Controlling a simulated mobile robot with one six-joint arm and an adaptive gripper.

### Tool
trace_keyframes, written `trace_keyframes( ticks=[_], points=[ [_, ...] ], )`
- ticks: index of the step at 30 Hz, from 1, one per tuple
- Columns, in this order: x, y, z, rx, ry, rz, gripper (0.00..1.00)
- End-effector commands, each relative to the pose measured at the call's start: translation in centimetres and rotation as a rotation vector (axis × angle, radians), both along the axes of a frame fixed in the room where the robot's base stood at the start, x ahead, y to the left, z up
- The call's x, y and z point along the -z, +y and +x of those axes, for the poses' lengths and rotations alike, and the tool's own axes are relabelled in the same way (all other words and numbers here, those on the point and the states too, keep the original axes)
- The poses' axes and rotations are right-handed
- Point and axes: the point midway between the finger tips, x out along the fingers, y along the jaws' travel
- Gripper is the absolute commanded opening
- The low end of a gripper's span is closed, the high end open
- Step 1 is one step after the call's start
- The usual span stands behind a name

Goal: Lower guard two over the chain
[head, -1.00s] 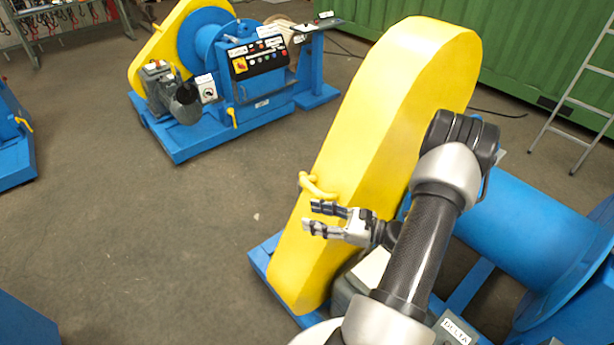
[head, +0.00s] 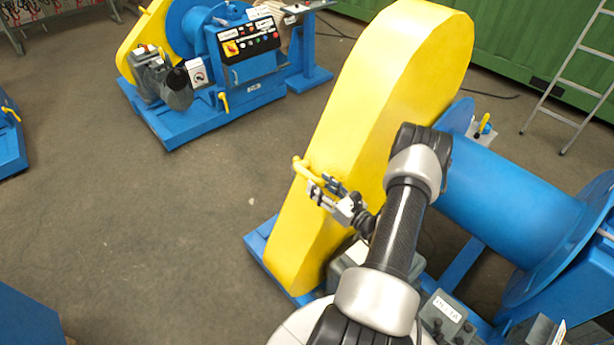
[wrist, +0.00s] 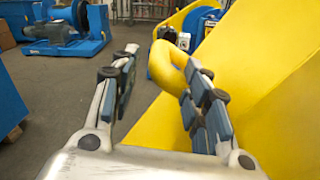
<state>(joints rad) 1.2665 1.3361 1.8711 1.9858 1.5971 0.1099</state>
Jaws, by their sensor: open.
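A large yellow guard (head: 350,140) stands over the near blue machine, tall and leaning in the head view. I cannot read a number on it. Its yellow handle (head: 307,171) sticks out on the left side; it also shows as a loop in the wrist view (wrist: 172,66). My gripper (head: 324,188) is open at the handle. In the wrist view, the loop lies just ahead of and between the fingers, closer to the right finger, which partly overlaps it. I cannot tell whether they touch. The chain is hidden.
A blue drum (head: 510,200) lies right of the guard, with a box labelled DELTA (head: 447,308) in front. Another blue machine (head: 225,80) with a control panel stands at the back left. A ladder (head: 575,85) leans at the right. The floor left of the guard is clear.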

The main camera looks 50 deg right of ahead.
Motion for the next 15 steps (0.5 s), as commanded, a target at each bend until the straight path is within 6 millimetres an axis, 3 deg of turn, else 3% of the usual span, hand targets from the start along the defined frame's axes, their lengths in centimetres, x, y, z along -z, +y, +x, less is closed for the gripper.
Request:
trace_keyframes(
  ticks=[6,15],
  points=[
    [0.0,-0.3,4.3,-0.005,-0.002,-0.002,0.43],
    [0.0,-0.7,6.5,-0.001,0.000,0.000,0.43]
  ],
)
